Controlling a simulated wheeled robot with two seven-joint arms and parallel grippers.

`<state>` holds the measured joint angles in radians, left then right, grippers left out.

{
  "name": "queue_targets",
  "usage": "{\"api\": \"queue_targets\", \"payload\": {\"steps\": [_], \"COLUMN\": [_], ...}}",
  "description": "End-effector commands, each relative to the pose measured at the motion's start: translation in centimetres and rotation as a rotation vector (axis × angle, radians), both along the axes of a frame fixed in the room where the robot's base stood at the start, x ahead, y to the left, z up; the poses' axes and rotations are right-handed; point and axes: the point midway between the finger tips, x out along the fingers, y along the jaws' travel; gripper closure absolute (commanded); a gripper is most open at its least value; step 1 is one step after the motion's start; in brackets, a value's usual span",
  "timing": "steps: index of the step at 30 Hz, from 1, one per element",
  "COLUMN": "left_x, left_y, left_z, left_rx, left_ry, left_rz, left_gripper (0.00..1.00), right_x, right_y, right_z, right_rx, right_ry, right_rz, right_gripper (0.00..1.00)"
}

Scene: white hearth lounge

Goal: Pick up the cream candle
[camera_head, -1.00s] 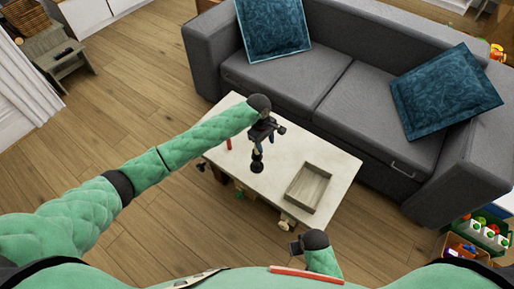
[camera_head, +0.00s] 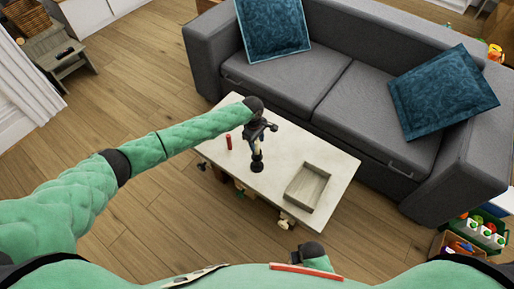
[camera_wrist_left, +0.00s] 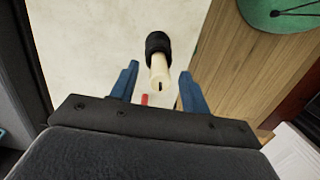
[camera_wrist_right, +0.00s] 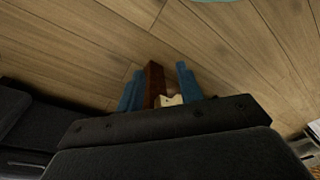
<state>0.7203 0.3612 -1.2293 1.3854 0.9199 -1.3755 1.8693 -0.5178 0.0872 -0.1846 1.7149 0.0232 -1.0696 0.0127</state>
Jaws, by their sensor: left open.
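The cream candle (camera_wrist_left: 159,70) stands in a black holder (camera_wrist_left: 157,42) on the pale table. In the left wrist view it shows between and just beyond the two blue fingers of my left gripper (camera_wrist_left: 160,88). The left gripper is open and I see no finger touching the candle. In the head view my left gripper (camera_head: 260,135) is over the holder (camera_head: 257,166) and hides most of the candle. My right gripper (camera_wrist_right: 160,88) has its blue fingers apart, low near the front. A brown piece and a cream piece show between them; I cannot tell whether they touch.
A red candle (camera_head: 229,142) stands on the table (camera_head: 287,150), left of the holder. A wooden tray (camera_head: 307,187) lies at the table's right part. A grey sofa (camera_head: 300,85) is close behind the table. Wood floor (camera_head: 150,225) is open to the left.

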Motion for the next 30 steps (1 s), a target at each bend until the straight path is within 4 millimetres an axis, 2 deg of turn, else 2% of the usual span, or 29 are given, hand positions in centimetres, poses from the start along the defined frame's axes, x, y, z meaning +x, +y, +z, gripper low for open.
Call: {"api": "queue_targets", "payload": {"steps": [6, 14, 15, 22, 30], "left_x": [-0.1, -0.2, -0.2, -0.2, -0.2], "left_y": [-0.1, -0.2, -0.2, -0.2, -0.2], "left_z": [-2.0, -2.3, -2.3, -2.3, -2.2], "left_rx": [0.001, 0.0, 0.0, 0.0, -0.001], "left_ry": [0.001, 0.0, 0.0, 0.0, 0.001], "left_rz": [0.001, 0.0, 0.0, 0.0, 0.0], "left_gripper": [0.53, 0.53, 0.55, 1.0, 1.0], "right_x": [-0.3, -0.3, -0.2, -0.2, -0.2], "right_y": [-0.2, -0.2, -0.2, -0.2, -0.2], "right_z": [-1.6, -1.8, -1.8, -1.8, -1.8], "right_rx": [-0.003, -0.003, -0.003, -0.003, -0.003], "right_ry": [-0.006, -0.008, -0.008, -0.008, -0.008], "right_rz": [0.0, 0.0, 0.0, 0.0, 0.0], "right_gripper": [0.64, 0.64, 0.64, 0.64, 0.64]}}
